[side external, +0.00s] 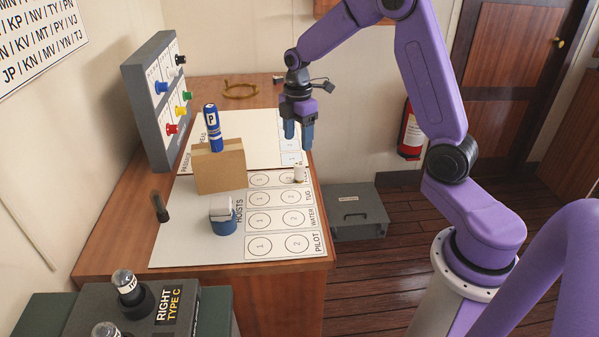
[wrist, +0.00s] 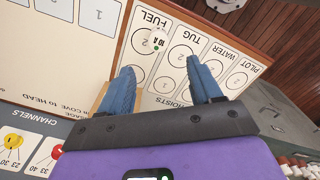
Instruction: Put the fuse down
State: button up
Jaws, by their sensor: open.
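The fuse (side external: 299,172) is a small white cylinder standing upright on the white board (side external: 185,235), at the right end of the row farthest back among the hoist rows. In the wrist view the fuse (wrist: 160,42), marked 10A, is seen from above at the circle 2 of the FUEL row. My gripper (side external: 298,138) is above the fuse, open and empty, with its blue fingers pointing down. In the wrist view my gripper (wrist: 160,68) has its fingers wide apart, with the fuse showing between and beyond the tips.
A cardboard box (side external: 220,168) stands on the board with a blue P-marked cylinder (side external: 212,128) on top. A blue and white object (side external: 223,215) and a dark cylinder (side external: 160,207) stand nearer. A grey panel with coloured knobs (side external: 150,100) is at the left. Several hoist circles are bare.

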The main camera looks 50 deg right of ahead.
aim_at(300, 163)
notch_tip(300, 163, down, 6)
jog(key=shift+f, duration=0.15)
jog(key=f, duration=0.2)
jog(key=d+f, duration=0.1)
jog(key=f, duration=0.1)
jog(key=shift+f, duration=0.7)
grip_shut()
jog(key=shift+r, duration=0.1)
